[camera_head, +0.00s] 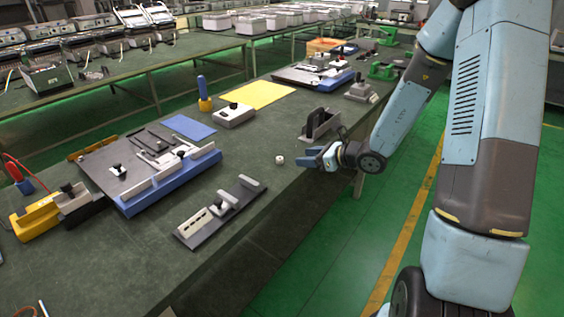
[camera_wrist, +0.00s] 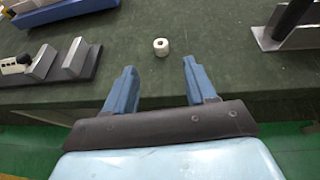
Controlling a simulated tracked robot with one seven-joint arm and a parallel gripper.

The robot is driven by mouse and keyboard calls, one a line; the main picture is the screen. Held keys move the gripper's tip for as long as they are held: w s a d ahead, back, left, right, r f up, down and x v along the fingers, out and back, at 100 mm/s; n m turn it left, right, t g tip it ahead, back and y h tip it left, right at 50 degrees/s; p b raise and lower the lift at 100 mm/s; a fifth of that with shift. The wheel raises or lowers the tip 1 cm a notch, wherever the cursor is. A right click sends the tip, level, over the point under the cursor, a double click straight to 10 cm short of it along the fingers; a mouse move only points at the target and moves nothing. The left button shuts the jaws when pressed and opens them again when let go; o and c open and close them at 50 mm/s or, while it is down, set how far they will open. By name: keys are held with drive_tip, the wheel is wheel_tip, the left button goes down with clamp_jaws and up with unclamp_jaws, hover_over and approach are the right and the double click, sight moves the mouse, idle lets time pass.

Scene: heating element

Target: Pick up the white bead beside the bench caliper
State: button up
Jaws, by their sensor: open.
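The white bead (camera_head: 279,160) is a small short cylinder on the dark green bench top. It also shows in the wrist view (camera_wrist: 161,47), with a dark hole in its top. My gripper (camera_head: 312,157) is to the right of the bead in the head view. In the wrist view my gripper (camera_wrist: 159,68) is open and empty; the bead lies just beyond its fingertips, about midway between them, with no visible contact. A grey tool with upright blocks (camera_head: 221,212) lies nearer the front, and a dark upright bracket (camera_head: 319,124) stands behind. I cannot tell which is the bench caliper.
The bracket (camera_wrist: 275,38) stands right of the fingers in the wrist view, and the block tool (camera_wrist: 62,66) is left. A blue-based fixture (camera_head: 150,170) and a yellow sheet (camera_head: 258,94) lie farther off. Bench around the bead is clear; the bench edge is close.

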sight(282, 159)
drive_tip(key=x, duration=0.4)
drive_tip(key=shift+w+a+f, duration=0.15)
drive_tip(key=shift+w+a, duration=0.05)
drive_tip(key=shift+a, duration=0.05)
drive_tip(key=shift+x, duration=2.75)
drive_tip(key=shift+f, duration=0.15)
clamp_jaws()
